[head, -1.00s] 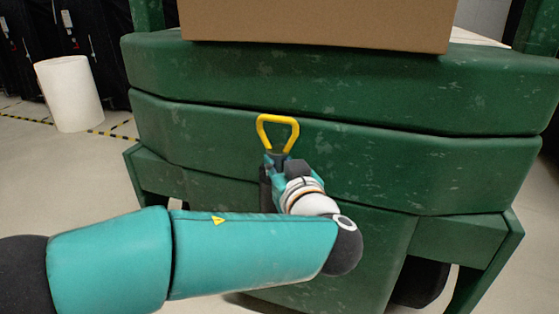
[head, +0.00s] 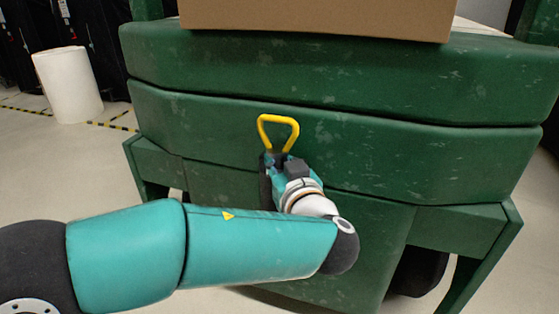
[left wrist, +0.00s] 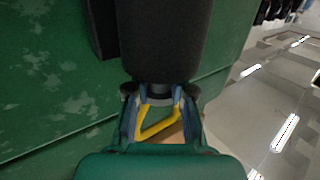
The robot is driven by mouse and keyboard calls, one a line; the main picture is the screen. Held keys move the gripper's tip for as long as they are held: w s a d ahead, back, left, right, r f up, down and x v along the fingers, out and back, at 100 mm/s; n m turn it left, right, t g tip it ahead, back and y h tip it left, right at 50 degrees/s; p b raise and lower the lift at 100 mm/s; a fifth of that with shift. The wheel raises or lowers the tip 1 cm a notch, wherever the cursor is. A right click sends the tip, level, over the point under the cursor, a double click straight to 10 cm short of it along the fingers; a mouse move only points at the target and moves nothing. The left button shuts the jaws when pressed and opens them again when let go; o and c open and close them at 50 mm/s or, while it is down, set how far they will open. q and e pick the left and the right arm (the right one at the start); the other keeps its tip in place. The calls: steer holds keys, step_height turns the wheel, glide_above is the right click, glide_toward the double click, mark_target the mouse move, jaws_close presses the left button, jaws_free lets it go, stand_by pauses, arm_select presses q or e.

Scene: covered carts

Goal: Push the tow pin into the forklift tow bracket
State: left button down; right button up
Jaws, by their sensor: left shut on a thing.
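The tow pin's yellow loop handle (head: 278,133) stands upright in front of the green cart's front in the head view. My left gripper (head: 279,160) is shut on the pin's dark stem just below the loop. In the left wrist view the handle (left wrist: 156,126) shows between my left gripper's fingers (left wrist: 160,105). A dark part (head: 265,183) behind and left of the gripper may be the tow bracket. The gripper hides the lower pin, so I cannot tell how deep the pin sits. My right gripper is out of view.
The green cart body (head: 440,165) fills the middle and right, with a cardboard box (head: 320,18) on top. A white cylinder (head: 68,85) stands on the floor at the left, near yellow-black floor tape (head: 113,125).

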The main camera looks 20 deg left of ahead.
arm_select(q)
steer(key=c, duration=1)
jaws_free()
steer(key=shift+f, duration=0.1)
steer(key=shift+o, duration=0.4)
steer(key=shift+f, duration=0.2)
steer(key=shift+s+d, duration=0.1)
steer(key=shift+d, duration=0.05)
steer(key=v, duration=1.1)
steer(key=shift+s+r, duration=0.3)
steer(key=shift+d, duration=0.15)
